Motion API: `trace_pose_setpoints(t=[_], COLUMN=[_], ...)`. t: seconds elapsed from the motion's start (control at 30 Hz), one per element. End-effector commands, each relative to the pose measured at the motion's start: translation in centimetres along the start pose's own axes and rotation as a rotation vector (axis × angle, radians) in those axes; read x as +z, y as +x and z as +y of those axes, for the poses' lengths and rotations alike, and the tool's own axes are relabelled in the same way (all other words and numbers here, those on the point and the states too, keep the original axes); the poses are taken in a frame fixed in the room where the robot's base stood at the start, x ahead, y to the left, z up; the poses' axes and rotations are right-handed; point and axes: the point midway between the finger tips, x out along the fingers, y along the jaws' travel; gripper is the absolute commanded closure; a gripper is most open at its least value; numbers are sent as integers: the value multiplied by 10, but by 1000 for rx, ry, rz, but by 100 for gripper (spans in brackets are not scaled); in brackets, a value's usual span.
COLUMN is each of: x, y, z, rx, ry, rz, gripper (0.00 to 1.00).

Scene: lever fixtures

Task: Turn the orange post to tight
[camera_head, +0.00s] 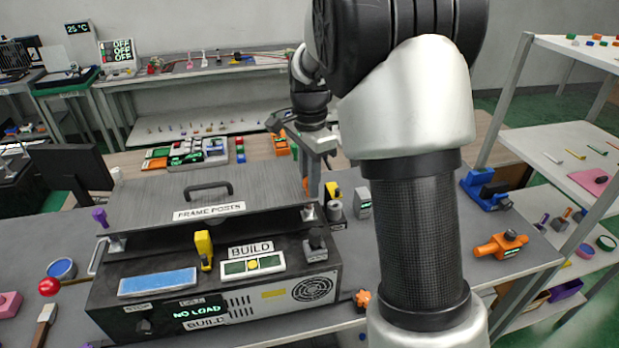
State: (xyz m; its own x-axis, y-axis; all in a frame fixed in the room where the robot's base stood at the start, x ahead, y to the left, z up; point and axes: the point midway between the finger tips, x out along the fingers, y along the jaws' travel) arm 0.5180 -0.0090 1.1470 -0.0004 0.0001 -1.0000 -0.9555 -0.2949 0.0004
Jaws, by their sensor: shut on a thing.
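The orange post (306,186) stands at the right edge of the grey plate marked FRAME POSTS (160,205), on top of the dark machine. Only a narrow strip of the post shows. My gripper (314,178) reaches down at this edge and is shut on the orange post; its fingers are small and partly overlap the post. I cannot read the post's turn angle. A purple post (100,216) stands at the plate's left edge. The machine's front display (195,311) reads NO LOAD, with BUILD below it.
A dark handle (208,189) rises from the plate. A yellow lever (204,249) and a BUILD panel (252,265) are on the machine's front ledge. Grey and yellow fixtures stand right of my gripper. An orange fixture (500,246) lies farther right. My arm hides the middle right.

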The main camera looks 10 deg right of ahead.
Motion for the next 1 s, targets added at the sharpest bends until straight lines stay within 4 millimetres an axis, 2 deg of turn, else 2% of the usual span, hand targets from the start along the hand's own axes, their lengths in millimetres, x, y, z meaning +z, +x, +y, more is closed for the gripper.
trace_pose_setpoints(t=[0.43,1.0], x=[0,-1], y=[-2,-1], z=[0,0], rx=[-4,-4], ry=[263,317], rz=[1,1], gripper=[100,100])
